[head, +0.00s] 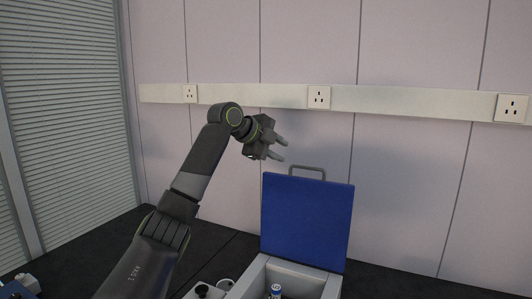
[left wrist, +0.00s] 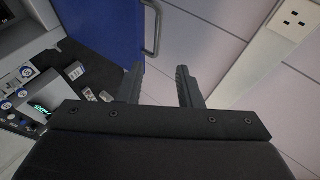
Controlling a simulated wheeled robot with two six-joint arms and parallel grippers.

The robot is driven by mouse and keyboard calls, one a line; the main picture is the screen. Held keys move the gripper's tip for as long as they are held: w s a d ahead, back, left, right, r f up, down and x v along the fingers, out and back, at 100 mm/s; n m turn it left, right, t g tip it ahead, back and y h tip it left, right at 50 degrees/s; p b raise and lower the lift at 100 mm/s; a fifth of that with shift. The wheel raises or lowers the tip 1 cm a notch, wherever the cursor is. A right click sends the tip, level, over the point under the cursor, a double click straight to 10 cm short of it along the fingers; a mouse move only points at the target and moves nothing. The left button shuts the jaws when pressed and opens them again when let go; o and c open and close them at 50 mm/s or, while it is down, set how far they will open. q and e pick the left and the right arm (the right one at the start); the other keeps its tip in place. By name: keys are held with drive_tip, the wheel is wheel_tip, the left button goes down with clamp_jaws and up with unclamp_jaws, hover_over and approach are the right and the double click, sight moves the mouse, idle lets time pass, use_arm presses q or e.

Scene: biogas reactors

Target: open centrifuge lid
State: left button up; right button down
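The centrifuge lid (head: 306,222) is a blue panel with a grey handle (head: 308,170) on its top edge. In the head view it stands upright behind the open grey centrifuge body (head: 292,279). The blue lid also shows in the left wrist view (left wrist: 103,28), with its handle (left wrist: 153,28) at the panel's edge. My left gripper (head: 281,148) is above and left of the lid, apart from the handle. Its two fingers are spread with nothing between them, as the left wrist view also shows (left wrist: 160,82). My right gripper is not in view.
A small container with a blue-and-white top (head: 276,291) shows inside the open centrifuge body. A wall rail with sockets (head: 319,97) runs behind. The dark bench (head: 400,283) is clear to the right of the centrifuge. A slatted blind (head: 68,120) is at the left.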

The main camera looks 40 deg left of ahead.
use_arm(q)
drive_tip(key=b+v, duration=0.1)
drive_tip(key=v, duration=0.4)
drive_tip(key=shift+r, duration=0.15)
idle(0.4)
